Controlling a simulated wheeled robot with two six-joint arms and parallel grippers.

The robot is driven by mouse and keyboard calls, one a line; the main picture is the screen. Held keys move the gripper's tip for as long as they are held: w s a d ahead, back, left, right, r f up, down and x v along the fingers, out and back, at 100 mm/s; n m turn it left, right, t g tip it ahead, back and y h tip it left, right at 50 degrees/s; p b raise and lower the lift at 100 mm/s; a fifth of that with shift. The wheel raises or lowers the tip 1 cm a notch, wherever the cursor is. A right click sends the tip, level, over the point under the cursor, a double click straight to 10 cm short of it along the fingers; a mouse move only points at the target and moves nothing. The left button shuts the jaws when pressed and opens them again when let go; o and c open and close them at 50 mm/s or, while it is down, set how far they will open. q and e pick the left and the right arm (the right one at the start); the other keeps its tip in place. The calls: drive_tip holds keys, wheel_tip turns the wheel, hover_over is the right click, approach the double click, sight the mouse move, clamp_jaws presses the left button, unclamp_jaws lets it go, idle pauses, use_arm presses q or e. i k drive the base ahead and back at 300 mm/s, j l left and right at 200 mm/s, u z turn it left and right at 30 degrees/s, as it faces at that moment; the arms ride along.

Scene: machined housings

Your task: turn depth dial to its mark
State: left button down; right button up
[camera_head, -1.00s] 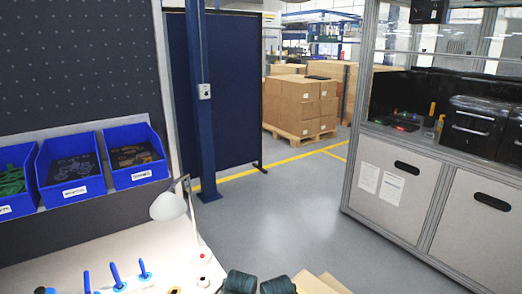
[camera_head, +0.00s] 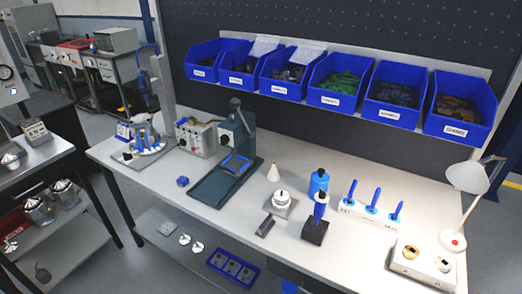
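A dark green bench press (camera_head: 243,135) stands on the table, with a round black and white dial-like part (camera_head: 226,138) on its left side. I cannot tell whether this is the depth dial, and no mark is readable at this size. A grey control box (camera_head: 197,138) with small knobs stands just left of the press. Neither of my grippers shows in the head view.
The white workbench (camera_head: 330,262) holds a white cone (camera_head: 273,173), a round part on a square plate (camera_head: 281,199), blue-handled tools in a rack (camera_head: 371,214), a block with two round fittings (camera_head: 422,261) and a lamp (camera_head: 467,177). Blue bins (camera_head: 338,82) hang above. A steel cart (camera_head: 38,160) stands left.

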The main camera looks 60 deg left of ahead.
sight(224, 139)
drive_tip(key=k+j+u, duration=0.1)
drive_tip(key=k+j, duration=0.2)
drive_tip(key=k, duration=0.15)
drive_tip(key=u, duration=2.05)
drive_tip(key=i+u, duration=0.25)
drive_tip(key=u, duration=0.25)
drive_tip(key=i+l+u, duration=0.2)
drive_tip(key=u, duration=0.3)
